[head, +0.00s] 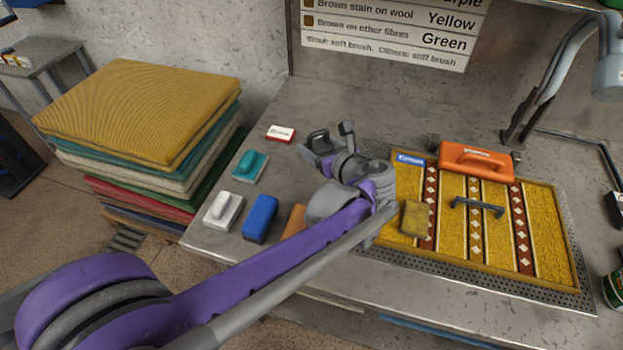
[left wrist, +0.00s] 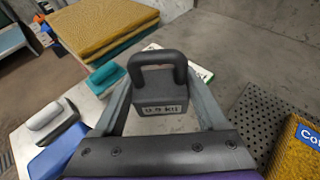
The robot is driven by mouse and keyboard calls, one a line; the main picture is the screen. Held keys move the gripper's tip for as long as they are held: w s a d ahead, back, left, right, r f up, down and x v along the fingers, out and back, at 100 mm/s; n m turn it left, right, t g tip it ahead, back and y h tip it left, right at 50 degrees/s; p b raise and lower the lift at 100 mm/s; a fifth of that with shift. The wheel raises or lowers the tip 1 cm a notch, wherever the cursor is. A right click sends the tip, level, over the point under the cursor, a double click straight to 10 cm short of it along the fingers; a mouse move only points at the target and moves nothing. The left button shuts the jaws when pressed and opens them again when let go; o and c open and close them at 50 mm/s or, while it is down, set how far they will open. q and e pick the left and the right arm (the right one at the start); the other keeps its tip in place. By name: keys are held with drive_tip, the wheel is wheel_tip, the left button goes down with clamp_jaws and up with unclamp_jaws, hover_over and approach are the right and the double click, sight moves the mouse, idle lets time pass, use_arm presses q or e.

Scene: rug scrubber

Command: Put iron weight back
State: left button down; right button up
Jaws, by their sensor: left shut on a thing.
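The iron weight (left wrist: 160,92) is a dark grey block with a loop handle and a small label plate. It sits between the fingers of my left gripper (left wrist: 163,112), which is shut on it. In the head view the weight (head: 318,137) shows at the tip of my left gripper (head: 333,147), over the worktop between the brushes and the rug. A white card with a red edge (head: 281,133) lies on the worktop just left of the weight. Whether the weight touches the worktop I cannot tell. My right gripper is not in view.
Brushes with teal (head: 250,166), white (head: 223,210) and blue (head: 261,219) bodies line the worktop's left edge. A striped yellow rug (head: 547,235) lies on a perforated plate, with an orange block (head: 476,160) on its far edge. Folded rugs (head: 150,110) are stacked left. The back worktop is clear.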

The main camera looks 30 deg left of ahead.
sight(317, 183)
use_arm(q)
wheel_tip(317, 183, down, 10)
drive_tip(key=shift+r+b, duration=0.15)
drive_tip(key=shift+b, duration=0.6)
unclamp_jaws()
drive_tip(key=shift+s+d+r, duration=0.15)
drive_tip(key=shift+d, duration=0.2)
drive_tip(key=v, duration=1.1)
drive_tip(key=shift+s+d+p, duration=0.1)
drive_tip(key=shift+d+p, duration=0.05)
drive_tip(key=shift+p, duration=0.15)
